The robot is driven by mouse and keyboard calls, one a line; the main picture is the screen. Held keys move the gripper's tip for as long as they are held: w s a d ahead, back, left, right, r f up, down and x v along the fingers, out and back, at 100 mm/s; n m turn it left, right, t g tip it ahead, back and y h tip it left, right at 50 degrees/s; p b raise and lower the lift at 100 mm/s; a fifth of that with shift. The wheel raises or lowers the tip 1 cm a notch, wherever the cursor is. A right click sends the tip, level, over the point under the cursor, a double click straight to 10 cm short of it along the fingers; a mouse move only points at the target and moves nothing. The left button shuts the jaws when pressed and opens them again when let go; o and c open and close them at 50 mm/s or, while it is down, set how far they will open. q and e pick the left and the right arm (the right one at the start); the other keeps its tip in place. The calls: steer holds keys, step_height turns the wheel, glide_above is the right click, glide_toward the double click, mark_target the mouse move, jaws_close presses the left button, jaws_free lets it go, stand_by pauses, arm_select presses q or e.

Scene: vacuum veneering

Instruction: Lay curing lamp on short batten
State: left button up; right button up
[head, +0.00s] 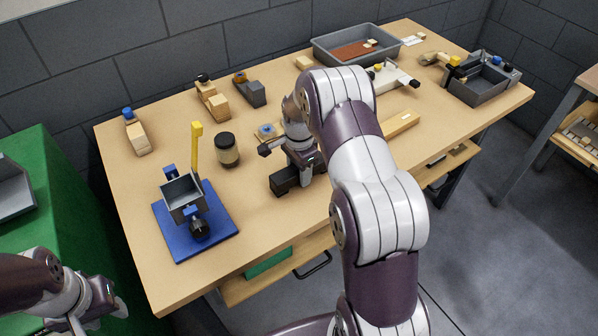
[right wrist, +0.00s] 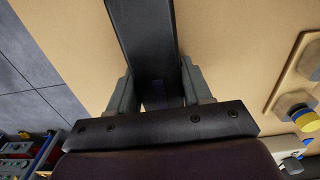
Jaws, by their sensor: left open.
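A dark, bar-shaped thing, which I take to be the curing lamp (head: 284,181), is at the front middle of the table. My right gripper (head: 305,178) points down over it. In the right wrist view the dark bar (right wrist: 147,35) runs between the two fingers (right wrist: 158,90), which press close on both its sides. I cannot tell whether it touches the table. A light wooden strip, perhaps the short batten (head: 401,123), lies right of my right arm, its left part hidden. My left gripper (head: 104,306) is open and empty, low at left, off the table.
A blue base with a grey box and yellow post (head: 224,238) stands at the front left, with a dark-lidded jar (head: 228,150) beside it. Wooden blocks, a grey tray (head: 326,52) and a grey bin (head: 477,91) line the back and right. Bare tabletop lies front centre.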

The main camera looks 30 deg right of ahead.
steer(key=c, duration=0.4)
